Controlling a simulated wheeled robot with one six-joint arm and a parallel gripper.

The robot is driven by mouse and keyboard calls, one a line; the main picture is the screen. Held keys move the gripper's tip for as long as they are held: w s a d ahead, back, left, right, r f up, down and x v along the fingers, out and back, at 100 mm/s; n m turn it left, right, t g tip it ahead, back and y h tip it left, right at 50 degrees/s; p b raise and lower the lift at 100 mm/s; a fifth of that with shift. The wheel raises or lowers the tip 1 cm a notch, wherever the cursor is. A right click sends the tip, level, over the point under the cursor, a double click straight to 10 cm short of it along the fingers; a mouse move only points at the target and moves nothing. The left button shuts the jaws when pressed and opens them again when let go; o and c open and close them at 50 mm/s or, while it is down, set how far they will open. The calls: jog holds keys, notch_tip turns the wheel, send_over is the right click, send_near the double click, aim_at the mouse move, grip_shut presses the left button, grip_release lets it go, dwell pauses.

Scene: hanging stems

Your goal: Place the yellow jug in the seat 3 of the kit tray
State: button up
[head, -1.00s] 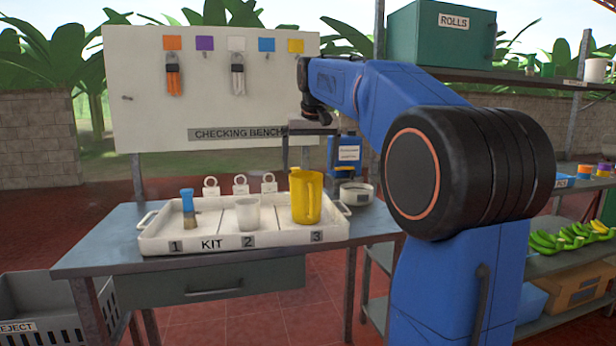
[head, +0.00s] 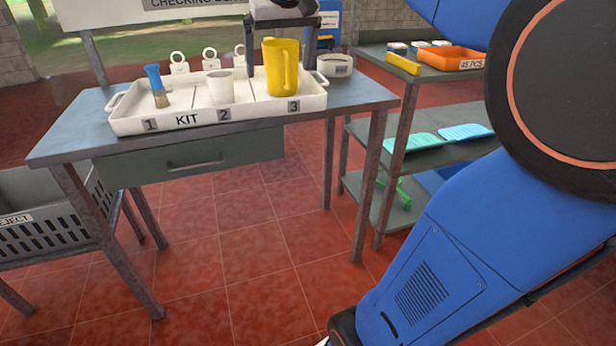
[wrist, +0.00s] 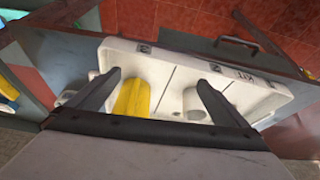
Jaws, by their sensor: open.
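The yellow jug (head: 284,66) stands upright in seat 3 of the white kit tray (head: 182,119), at the tray's right end. In the wrist view the jug (wrist: 132,98) shows between my fingers, closer to the left one, its lower part in the picture cut off by the gripper body. My gripper (wrist: 159,79) is open and empty. In the head view my gripper (head: 281,72) points down at the jug, one finger on each side; whether the fingers are level with it or behind it I cannot tell.
A pale cup (head: 219,87) stands in seat 2 and a blue-handled brush (head: 157,86) in seat 1. A round labelled tub (head: 335,65) is right of the tray. A shelf with an orange tray (head: 452,59) stands further right. A grey reject crate (head: 52,228) is at left.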

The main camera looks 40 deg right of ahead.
jog(key=s+a+f+n, duration=0.1)
jog(key=s+a+f, duration=0.2)
jog(key=s+f, duration=0.5)
jog(key=s+a+f, duration=0.3)
jog(key=s+f, duration=0.5)
jog(key=f, duration=0.1)
jog(key=s+a+f+n+y, duration=0.1)
jog(key=s+a+f, duration=0.2)
jog(key=s+f, duration=0.5)
jog(key=shift+f+n, duration=0.25)
jog(key=shift+n, duration=0.05)
